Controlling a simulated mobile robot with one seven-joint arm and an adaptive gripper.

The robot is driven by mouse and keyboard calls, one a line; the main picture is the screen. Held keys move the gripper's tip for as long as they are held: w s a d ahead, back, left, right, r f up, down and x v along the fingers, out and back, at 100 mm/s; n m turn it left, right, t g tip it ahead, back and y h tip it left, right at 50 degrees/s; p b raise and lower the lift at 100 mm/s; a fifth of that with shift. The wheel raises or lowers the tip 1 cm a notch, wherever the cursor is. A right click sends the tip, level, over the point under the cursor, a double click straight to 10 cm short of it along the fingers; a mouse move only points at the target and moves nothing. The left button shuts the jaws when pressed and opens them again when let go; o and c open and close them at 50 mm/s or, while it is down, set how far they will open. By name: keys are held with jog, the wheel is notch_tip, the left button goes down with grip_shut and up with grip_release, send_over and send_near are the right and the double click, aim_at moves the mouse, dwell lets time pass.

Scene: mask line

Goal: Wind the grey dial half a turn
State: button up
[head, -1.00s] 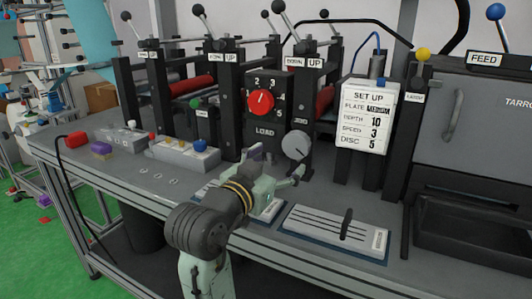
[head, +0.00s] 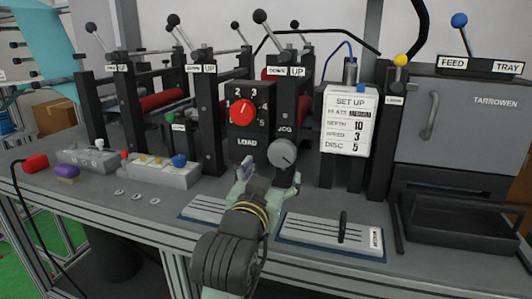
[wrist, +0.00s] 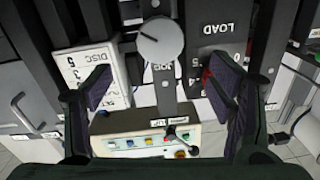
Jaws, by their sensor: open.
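In the wrist view the grey dial (wrist: 161,41) lies at the top centre, beyond and between the spread fingers. My gripper (head: 268,178) is open and empty, just in front of and slightly below the dial in the head view. The gripper in the wrist view (wrist: 160,85) has its two dark pads wide apart. No contact with the dial shows.
A red dial (head: 243,112) on the LOAD plate is close at upper left. A SET UP card (head: 347,120) stands to the right. Slider panels (head: 330,235) lie on the bench below. A button box (head: 160,170) sits left.

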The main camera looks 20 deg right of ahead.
aim_at(282, 156)
jog(key=p+x, duration=0.4)
jog(key=x, duration=0.6)
jog(key=shift+w+d+p, duration=0.1)
jog(key=shift+d+p, duration=0.05)
jog(key=shift+p, duration=0.15)
jog(key=shift+c, duration=0.6)
jog(key=c, duration=1)
jog(key=shift+m, duration=0.4)
jog(key=m+b, duration=0.2)
jog(key=m, duration=0.2)
jog(key=shift+f+m, duration=0.15)
jog(key=shift+m, duration=0.15)
jog(key=m+b, duration=0.3)
jog(key=m, duration=0.2)
jog(key=shift+m+h, duration=0.3)
jog(key=shift+m, duration=0.1)
